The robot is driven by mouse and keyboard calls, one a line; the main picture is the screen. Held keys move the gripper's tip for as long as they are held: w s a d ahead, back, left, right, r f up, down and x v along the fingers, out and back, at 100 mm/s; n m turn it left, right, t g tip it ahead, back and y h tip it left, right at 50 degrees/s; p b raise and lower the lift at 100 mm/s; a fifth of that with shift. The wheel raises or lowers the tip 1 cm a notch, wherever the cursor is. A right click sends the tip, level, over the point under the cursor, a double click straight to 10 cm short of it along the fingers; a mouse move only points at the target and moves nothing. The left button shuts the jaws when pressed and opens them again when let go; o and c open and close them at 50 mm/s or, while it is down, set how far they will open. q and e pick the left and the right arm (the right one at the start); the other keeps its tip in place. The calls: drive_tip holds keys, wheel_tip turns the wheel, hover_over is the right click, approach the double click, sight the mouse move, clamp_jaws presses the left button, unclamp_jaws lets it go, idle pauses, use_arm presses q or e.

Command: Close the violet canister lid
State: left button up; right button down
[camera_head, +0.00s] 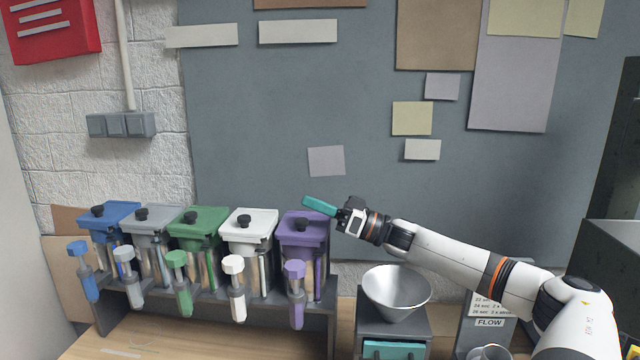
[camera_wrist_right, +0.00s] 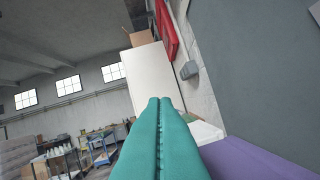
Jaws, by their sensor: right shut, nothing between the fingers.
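The violet canister (camera_head: 306,262) stands at the right end of a row of canisters in the head view. Its violet lid (camera_head: 292,235) has a black knob and appears to lie down over the canister top, like the other lids. My right gripper (camera_head: 320,206) has teal fingers, shut and empty. It reaches in from the right and appears just above the back right of the violet lid; I cannot tell if it touches. In the right wrist view the shut fingers (camera_wrist_right: 160,140) point away beside a violet surface (camera_wrist_right: 250,162). My left gripper is not in view.
White (camera_head: 249,225), green (camera_head: 199,221), grey (camera_head: 150,219) and blue (camera_head: 108,217) canisters stand to the left in the rack. A metal funnel bowl (camera_head: 397,290) sits on a grey stand right of the rack, below my right arm. A grey panel rises behind.

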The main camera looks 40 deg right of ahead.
sight(316, 228)
drive_tip(key=shift+s+a+f+n, duration=0.1)
drive_tip(key=shift+f+n, duration=0.05)
drive_tip(key=shift+n, duration=0.25)
wheel_tip(316, 228, up, 10)
idle(0.7)
